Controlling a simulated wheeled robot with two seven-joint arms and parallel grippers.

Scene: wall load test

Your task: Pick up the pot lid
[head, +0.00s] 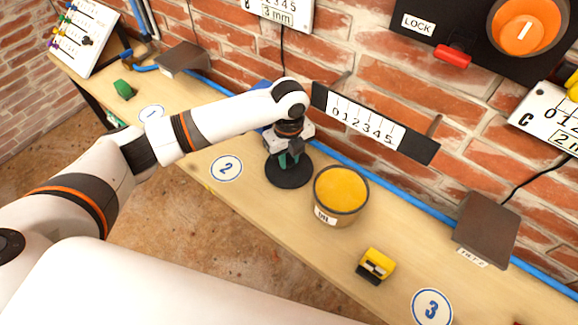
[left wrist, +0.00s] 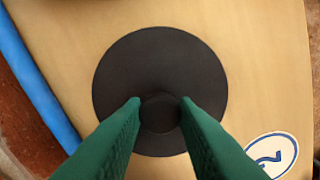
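The pot lid (head: 288,178) is a flat black disc with a round knob, on the wooden bench near label 2. It also shows in the left wrist view (left wrist: 160,55), seen from above. My left gripper (head: 289,158) is over the lid, pointing down. In the left wrist view its green fingers (left wrist: 160,104) flank the knob, one on each side, with no clear gap. I cannot see any space under the lid. My right gripper is not in view.
A pot with a yellow top (head: 340,193) stands just right of the lid. A yellow and black block (head: 375,265) is nearer the front edge. A ruler plate (head: 372,125) is on the brick wall behind. A brown box (head: 487,228) stands further right. Bench around label 2 (head: 226,168) is clear.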

